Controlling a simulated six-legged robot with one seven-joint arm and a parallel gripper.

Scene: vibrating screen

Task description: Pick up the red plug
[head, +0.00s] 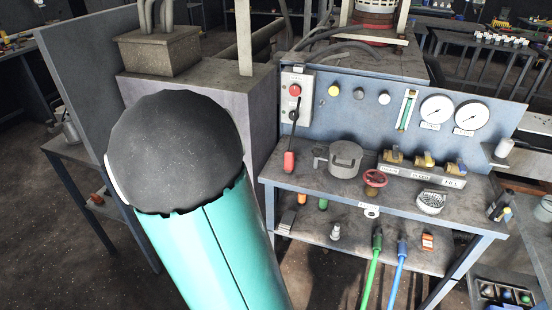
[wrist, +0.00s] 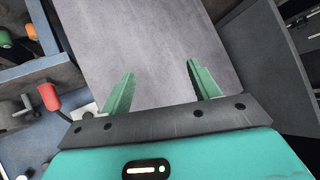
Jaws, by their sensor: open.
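The gripper is not seen in the head view.
The bench (head: 330,192) holds a grey pot (head: 345,158), yellow-topped valves and two gauges. Its lower shelf (head: 350,245) carries small items, with green and blue rods in front. A large grey block (head: 190,90) stands left of the bench. My teal arm hides part of it.

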